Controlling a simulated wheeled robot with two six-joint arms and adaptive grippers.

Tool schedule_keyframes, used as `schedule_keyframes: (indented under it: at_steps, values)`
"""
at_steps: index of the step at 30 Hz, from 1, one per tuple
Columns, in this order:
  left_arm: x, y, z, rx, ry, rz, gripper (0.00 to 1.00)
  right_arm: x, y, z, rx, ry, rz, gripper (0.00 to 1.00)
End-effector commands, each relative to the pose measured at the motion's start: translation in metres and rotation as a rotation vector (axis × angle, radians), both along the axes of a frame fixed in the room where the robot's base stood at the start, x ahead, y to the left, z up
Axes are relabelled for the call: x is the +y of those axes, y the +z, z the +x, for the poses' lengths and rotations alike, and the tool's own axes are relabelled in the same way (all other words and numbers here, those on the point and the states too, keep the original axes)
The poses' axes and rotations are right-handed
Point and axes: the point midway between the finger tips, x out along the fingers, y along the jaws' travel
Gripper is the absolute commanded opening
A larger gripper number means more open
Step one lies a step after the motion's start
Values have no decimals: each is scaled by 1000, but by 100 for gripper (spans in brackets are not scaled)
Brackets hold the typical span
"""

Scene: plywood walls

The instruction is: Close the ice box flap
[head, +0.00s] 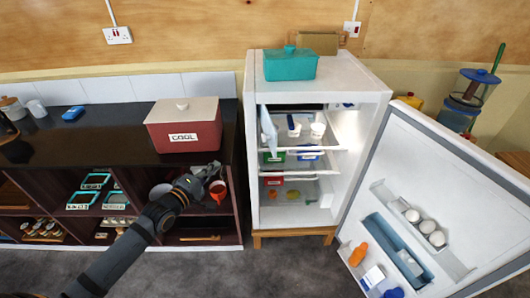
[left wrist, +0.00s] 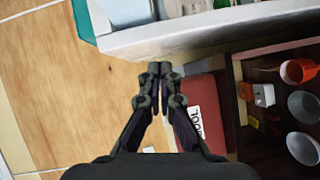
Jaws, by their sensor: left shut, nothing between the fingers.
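The white fridge (head: 251,150) stands open with its door (head: 385,160) swung out to the right. A pale bluish panel (head: 268,132) stands out at the upper left of the opening; it looks like the ice box flap, standing open. The ice box space behind it is hard to make out. My left gripper (head: 212,172) is shut and empty, left of the fridge and in front of the dark shelf unit, apart from the flap. In the left wrist view my closed fingertips (left wrist: 160,70) lie near the fridge's white edge (left wrist: 190,35). My right gripper is not in view.
A red COOL box (head: 183,125) sits on the dark counter, also seen in the left wrist view (left wrist: 197,90). A teal box (head: 290,65) stands on the fridge. A red cup (head: 217,189) is on the shelf near my gripper. Grey floor in front is clear.

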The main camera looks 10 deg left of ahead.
Motion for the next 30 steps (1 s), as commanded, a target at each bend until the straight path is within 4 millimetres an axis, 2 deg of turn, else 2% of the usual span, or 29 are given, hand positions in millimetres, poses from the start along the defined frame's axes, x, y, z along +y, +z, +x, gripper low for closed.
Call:
schedule_keyframes:
  at_steps: [1, 3, 6, 10, 13, 16, 20, 27, 30]
  values:
    - [-15, 23, -2, -22, -34, -52, 0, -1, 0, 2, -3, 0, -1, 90]
    - [-28, 43, -5, -37, -64, -113, 0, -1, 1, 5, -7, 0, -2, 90]
    - [-36, 54, -8, -44, -82, -149, 0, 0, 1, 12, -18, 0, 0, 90]
    - [-36, 53, -6, -46, -81, -154, 0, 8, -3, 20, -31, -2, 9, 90]
    - [-38, 49, 3, -50, -77, -154, 0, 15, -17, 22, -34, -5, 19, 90]
    - [-44, 46, 18, -53, -81, -156, 0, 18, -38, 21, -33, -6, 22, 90]
    - [-54, 50, 44, -53, -83, -163, 0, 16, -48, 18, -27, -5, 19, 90]
    - [-71, 54, 92, -47, -82, -156, 0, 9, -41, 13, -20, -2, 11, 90]
    - [-86, 54, 96, -44, -82, -156, 0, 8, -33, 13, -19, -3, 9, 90]
